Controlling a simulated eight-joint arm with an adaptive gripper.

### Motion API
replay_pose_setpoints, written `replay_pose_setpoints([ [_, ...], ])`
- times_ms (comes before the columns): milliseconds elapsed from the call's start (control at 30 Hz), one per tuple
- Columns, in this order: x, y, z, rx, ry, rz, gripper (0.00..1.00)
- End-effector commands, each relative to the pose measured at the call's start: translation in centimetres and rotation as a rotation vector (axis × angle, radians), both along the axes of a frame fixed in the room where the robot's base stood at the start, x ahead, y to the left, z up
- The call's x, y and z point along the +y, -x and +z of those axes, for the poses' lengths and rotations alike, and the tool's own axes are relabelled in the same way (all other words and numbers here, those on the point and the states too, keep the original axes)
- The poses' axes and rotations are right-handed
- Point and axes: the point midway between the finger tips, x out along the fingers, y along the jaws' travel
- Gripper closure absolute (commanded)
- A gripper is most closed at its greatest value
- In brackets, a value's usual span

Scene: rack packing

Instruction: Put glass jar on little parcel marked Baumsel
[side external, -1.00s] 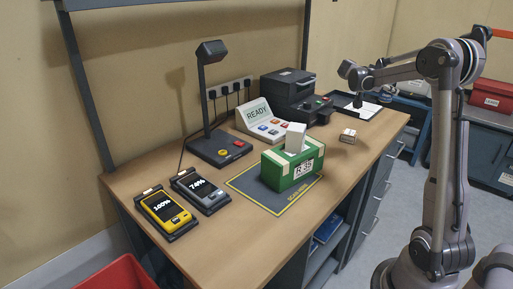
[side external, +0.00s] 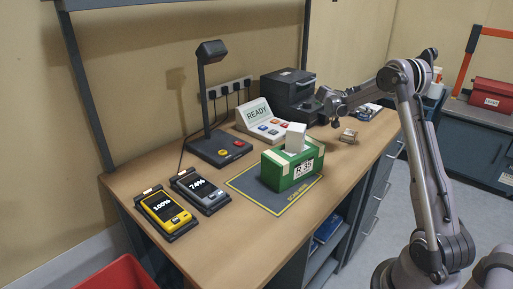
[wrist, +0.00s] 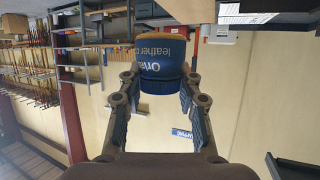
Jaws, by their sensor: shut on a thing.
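My gripper (wrist: 160,80) is shut on a jar (wrist: 164,58) with a blue label reading "leather" in part and a brownish band. The wrist view shows the jar upside down between my two fingers. In the side view my gripper (side external: 334,121) is over the back right of the bench, close to a small tan parcel (side external: 348,136) and seemingly a little above and left of it. The parcel lies on the bench top. Its marking is too small to read. The jar is not clear in the side view.
A green box (side external: 284,172) marked R 35 stands on the scan mat (side external: 250,190), with a white carton (side external: 296,138) upright in it. A READY console (side external: 262,122) and a black printer (side external: 287,92) stand behind. Two handhelds and a lamp stand (side external: 220,150) are at left.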

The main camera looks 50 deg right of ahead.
Motion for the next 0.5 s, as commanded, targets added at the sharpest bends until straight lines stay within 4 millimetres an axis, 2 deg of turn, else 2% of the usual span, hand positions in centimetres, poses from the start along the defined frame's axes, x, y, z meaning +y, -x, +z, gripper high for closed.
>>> replay_pose_setpoints([
  [33, 0.1, -1.1, -0.6, 0.000, 0.001, 0.003, 1.00],
  [200, 0.3, -3.3, -1.9, 0.000, 0.001, 0.001, 1.00],
  [500, 0.4, -4.0, -3.5, -0.001, 0.000, 0.000, 1.00],
])
